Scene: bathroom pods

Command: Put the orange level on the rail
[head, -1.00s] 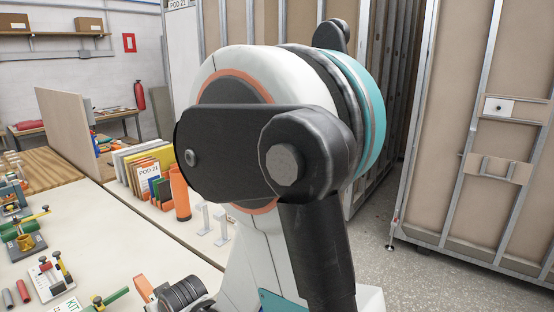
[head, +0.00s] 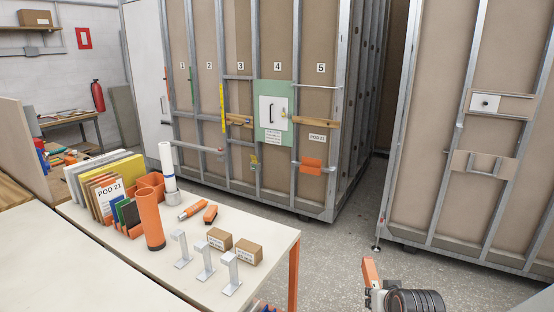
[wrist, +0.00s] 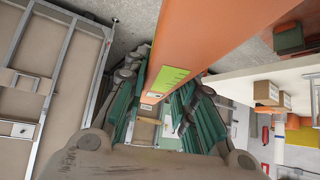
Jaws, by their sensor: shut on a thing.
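The orange level (wrist: 200,45) is a long orange bar with a yellow-green window, seen large and close in the wrist view. It runs from the top edge down between the teal-green fingers of my gripper (wrist: 158,98), which is shut on it. In the head view an orange piece (head: 371,273) beside a black ribbed part shows at the bottom edge; it looks like the level's end. The pod wall has several horizontal rails. One metal rail (head: 197,148) crosses the left studs. Another metal rail (head: 322,169) bears an orange piece. I cannot tell which is the task's rail.
A white table (head: 110,225) at left carries an orange tube (head: 150,228), binders (head: 108,188), metal brackets (head: 205,262) and cardboard boxes (head: 249,251). A second framed pod (head: 480,150) stands right. Grey floor (head: 335,240) lies open between the table and the pods.

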